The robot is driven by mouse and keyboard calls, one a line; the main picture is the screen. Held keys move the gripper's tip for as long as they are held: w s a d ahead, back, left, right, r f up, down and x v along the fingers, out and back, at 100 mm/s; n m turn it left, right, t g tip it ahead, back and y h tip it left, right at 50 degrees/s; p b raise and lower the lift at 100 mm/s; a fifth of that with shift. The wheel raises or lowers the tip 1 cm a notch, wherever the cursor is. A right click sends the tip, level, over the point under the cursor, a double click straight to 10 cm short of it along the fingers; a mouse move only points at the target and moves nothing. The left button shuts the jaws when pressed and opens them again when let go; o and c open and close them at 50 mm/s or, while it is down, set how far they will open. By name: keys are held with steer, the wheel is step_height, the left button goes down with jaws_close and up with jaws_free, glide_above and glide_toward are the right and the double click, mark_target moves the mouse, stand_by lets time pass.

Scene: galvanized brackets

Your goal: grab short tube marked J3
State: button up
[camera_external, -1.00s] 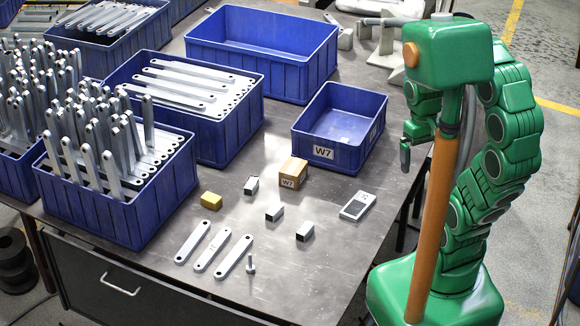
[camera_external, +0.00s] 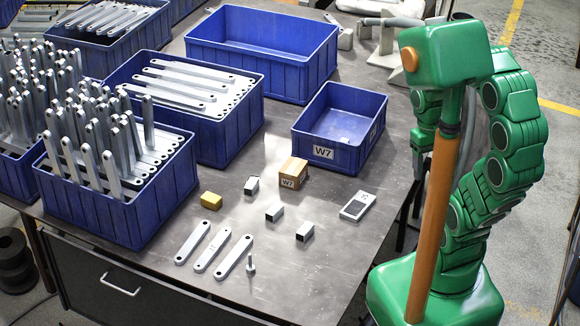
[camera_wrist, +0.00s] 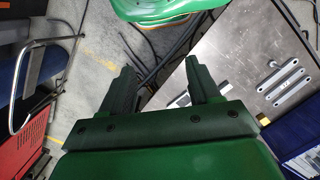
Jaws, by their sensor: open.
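Three short square metal tubes lie on the steel table in the external view: one at the back (camera_external: 251,186), one in the middle (camera_external: 274,213) and one at the front right (camera_external: 305,232). Their ends look dark. No J3 mark is readable on any of them, so I cannot tell which is J3. My gripper (camera_wrist: 164,72) is open and empty in the wrist view, over the floor beside the table. In the external view it is partly hidden behind the orange column, at the table's right edge, apart from the tubes.
A small W7 carton (camera_external: 293,173), a yellow block (camera_external: 211,201), a grey handheld device (camera_external: 357,206), three flat bars (camera_external: 212,250) and a bolt (camera_external: 251,265) share the table. An empty W7 bin (camera_external: 340,153) stands behind. Bins of brackets (camera_external: 115,207) fill the left.

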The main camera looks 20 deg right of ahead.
steer(key=w+a+f+n+g+h, duration=0.1)
steer(key=w+a+f+n+h, duration=0.15)
steer(key=w+n, duration=0.6)
steer(key=n+t+h, duration=0.4)
steer(key=n+h, duration=0.3)
steer(key=n, duration=0.2)
glide_above(272, 212)
steer(key=s+d, duration=0.7)
steer(key=d, duration=0.3)
step_height(272, 212, down, 17)
steer(key=w+a+f+n+t, duration=0.1)
steer(key=a+f+n+t, duration=0.1)
steer(key=a+f, duration=0.2)
steer(key=w+a+f+n+t, duration=0.1)
steer(key=a+f+n+t, duration=0.1)
steer(key=a+f, duration=0.3)
steer(key=w+a+f+n+t+h, duration=0.1)
steer(key=a+f+n+t, duration=0.2)
steer(key=a+f+n, duration=0.1)
steer(key=shift+w+a+f, duration=0.15)
steer(key=shift+a+f, duration=0.2)
steer(key=shift+a, duration=0.25)
steer(key=shift+w+a+f, duration=0.1)
steer(key=shift+a+f, duration=0.25)
steer(key=shift+a, duration=0.2)
steer(key=shift+x, duration=3.85)
steer(key=shift+s+d+r, duration=0.1)
steer(key=shift+d, duration=0.05)
steer(key=c, duration=1.1)
